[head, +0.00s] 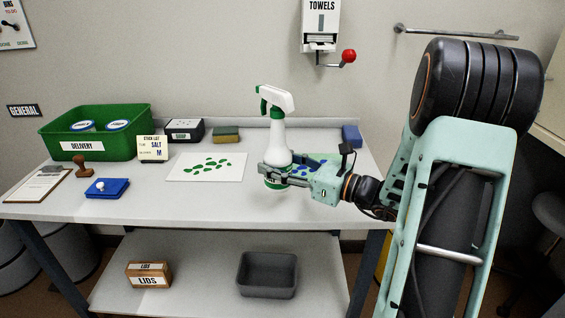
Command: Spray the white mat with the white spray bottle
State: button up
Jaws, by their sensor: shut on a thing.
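The white spray bottle (278,147) stands upright at the right part of the bench, with a green trigger and a green band near its base. My gripper (272,177) reaches in from the right and is shut on the lower part of the bottle. I cannot tell whether the base touches the bench. A white mat (236,172) with green spots lies flat to the left of the bottle.
A stamp (83,167), blue pad (107,188) and clipboard (38,184) lie left. The front middle of the bench is clear.

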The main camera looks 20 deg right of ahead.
jog(key=shift+f+b, duration=2.85)
jog(key=shift+f, duration=0.25)
jog(key=shift+f, duration=0.35)
jog(key=o, duration=1.7)
jog(key=shift+c, duration=0.2)
jog(key=shift+o, duration=0.8)
jog(key=shift+s, duration=0.1)
jog(key=shift+f, duration=0.15)
